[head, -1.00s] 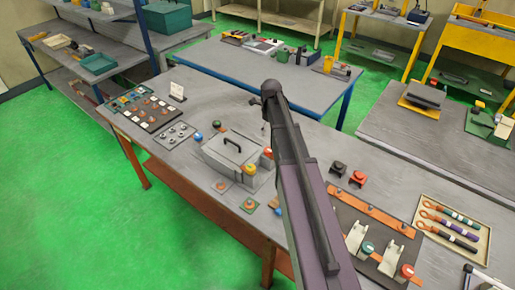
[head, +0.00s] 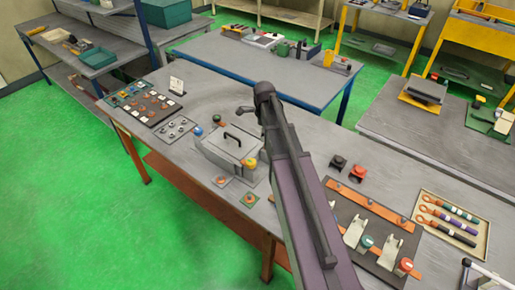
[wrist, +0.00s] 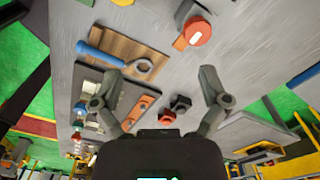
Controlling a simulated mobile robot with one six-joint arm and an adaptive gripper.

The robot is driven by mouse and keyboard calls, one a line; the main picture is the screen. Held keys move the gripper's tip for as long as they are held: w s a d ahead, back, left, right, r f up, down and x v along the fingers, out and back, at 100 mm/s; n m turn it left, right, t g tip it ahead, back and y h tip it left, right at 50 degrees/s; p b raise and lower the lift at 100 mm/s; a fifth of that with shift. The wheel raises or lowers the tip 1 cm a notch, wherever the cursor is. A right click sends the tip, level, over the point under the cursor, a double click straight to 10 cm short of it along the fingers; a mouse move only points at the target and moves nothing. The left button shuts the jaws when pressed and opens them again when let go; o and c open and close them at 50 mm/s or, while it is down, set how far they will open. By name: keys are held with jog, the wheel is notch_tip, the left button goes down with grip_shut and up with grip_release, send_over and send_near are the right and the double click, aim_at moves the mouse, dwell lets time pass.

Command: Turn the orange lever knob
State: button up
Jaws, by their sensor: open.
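The orange lever knob (wrist: 197,33) is in the upper middle of the wrist view. It has a round orange body with a pale mark and a short arm pointing to the lower left. My gripper (wrist: 160,78) is open and empty, its two fingers spread wide below the knob in that view. The knob lies beyond the fingertips and appears apart from them. In the head view my arm covers part of the bench, and I cannot make out the knob for certain. Only a small grey part of my gripper (head: 245,109) shows beside the arm there.
A grey box with a black handle (head: 229,150) stands on the bench left of my arm. A blue-handled ring tool (wrist: 115,55) lies on a brown board. Two small knobs, black (head: 338,161) and red (head: 357,173), stand right of my arm. A tray (head: 482,243) holds several tools.

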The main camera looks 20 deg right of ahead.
jog(key=s+a+f+n+b, duration=0.1)
jog(key=s+a+f+n, duration=0.1)
jog(key=s+a+n, duration=0.2)
jog(key=shift+s+n+b, duration=0.35)
jog(key=shift+s+n, duration=0.1)
jog(key=shift+n, duration=0.85)
jog(key=s+a+f+n+b, duration=0.2)
jog(key=s+a+n, duration=0.1)
jog(key=s+n, duration=0.3)
jog(key=s+a+f+n+b, duration=0.2)
jog(key=s+a+n, duration=0.2)
jog(key=n, duration=0.6)
jog(key=shift+s+a+f+b, duration=0.15)
jog(key=shift+s+f+b, duration=0.2)
jog(key=shift+s, duration=0.8)
